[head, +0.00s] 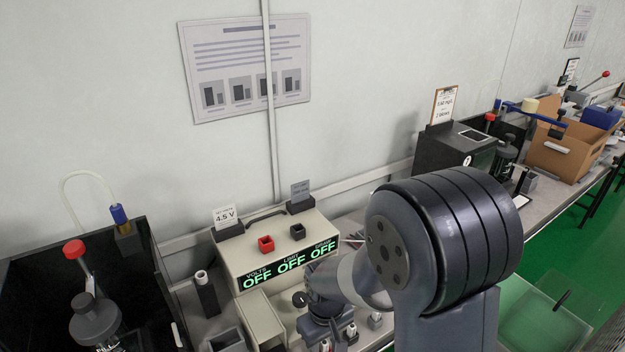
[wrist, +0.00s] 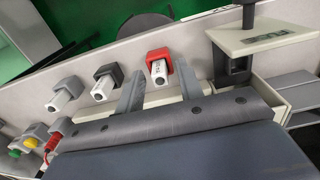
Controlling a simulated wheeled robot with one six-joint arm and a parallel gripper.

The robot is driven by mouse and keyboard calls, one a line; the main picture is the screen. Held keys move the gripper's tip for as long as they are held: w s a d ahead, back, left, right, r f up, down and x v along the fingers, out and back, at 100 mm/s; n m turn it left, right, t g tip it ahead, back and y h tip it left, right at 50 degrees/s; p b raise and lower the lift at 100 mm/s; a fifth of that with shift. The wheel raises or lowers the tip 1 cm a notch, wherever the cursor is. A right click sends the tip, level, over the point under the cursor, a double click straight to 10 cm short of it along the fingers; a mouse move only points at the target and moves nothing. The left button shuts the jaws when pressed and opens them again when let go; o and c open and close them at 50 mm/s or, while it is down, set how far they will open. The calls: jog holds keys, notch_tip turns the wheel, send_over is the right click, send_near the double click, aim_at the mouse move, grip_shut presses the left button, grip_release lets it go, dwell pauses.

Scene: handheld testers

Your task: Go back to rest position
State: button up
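My gripper (head: 326,330) is low over the bench, in front of the cream power supply box (head: 280,244) in the head view; my own arm hides much of the area around it. In the wrist view, the two grey fingers of my gripper (wrist: 160,80) stand apart with a gap between them. A white cylinder in a red holder (wrist: 158,68) shows beyond this gap, and I see nothing clearly held. A similar white cylinder in a dark holder (wrist: 105,82) and one in a grey holder (wrist: 64,95) stand to its left.
The supply's display reads OFF in three places. A black bin (head: 150,262) with a red-knobbed device is at left. A dark box (head: 455,150) and cardboard box (head: 567,150) stand at back right. A labelled clamp-like fixture (wrist: 262,38) is close by at right in the wrist view.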

jog(key=shift+w+r, duration=0.1)
jog(key=shift+r, duration=1.45)
